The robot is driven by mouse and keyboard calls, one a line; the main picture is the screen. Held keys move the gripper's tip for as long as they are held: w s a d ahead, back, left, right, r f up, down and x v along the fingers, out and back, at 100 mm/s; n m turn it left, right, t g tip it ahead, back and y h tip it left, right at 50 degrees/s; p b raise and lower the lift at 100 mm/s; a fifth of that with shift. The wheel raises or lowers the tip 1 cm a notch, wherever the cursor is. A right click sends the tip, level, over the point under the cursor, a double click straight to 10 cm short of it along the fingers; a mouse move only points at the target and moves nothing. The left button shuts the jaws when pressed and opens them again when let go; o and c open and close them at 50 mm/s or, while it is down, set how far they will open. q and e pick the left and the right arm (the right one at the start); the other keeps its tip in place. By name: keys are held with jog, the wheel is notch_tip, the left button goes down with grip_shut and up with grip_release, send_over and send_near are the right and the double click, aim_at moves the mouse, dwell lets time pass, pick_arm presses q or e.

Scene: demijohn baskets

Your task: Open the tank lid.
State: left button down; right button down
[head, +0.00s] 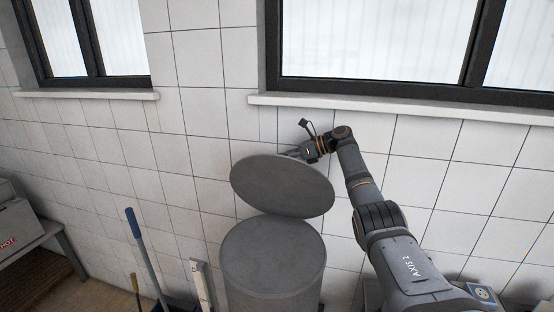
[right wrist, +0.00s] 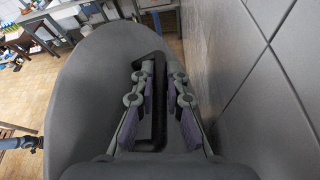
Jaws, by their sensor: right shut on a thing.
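The grey round tank lid (head: 282,186) is raised and tilted above the back of the grey cylindrical tank (head: 272,285), its flat underside facing the head camera. The lid's lower edge overlaps the tank's far rim in the head view; I cannot tell whether they touch. My right gripper (head: 302,152) is behind the lid's upper edge, partly hidden by it. In the right wrist view, the right gripper (right wrist: 158,82) is shut around the dark bar handle (right wrist: 160,118) on the lid's outer face (right wrist: 90,90). My left gripper is not in view.
A white tiled wall (head: 210,130) rises close behind the tank, with a window sill (head: 400,110) above. A blue-handled tool (head: 142,245) leans left of the tank. A bench (head: 45,235) stands at the far left.

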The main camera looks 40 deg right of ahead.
jog(key=shift+f, duration=0.1)
jog(key=c, duration=1.7)
grip_release()
jog(key=shift+d, duration=0.1)
jog(key=shift+o, duration=0.2)
jog(key=shift+w, duration=0.1)
jog(key=shift+d, duration=0.1)
jog(key=v, duration=1.2)
jog(key=shift+f, duration=0.1)
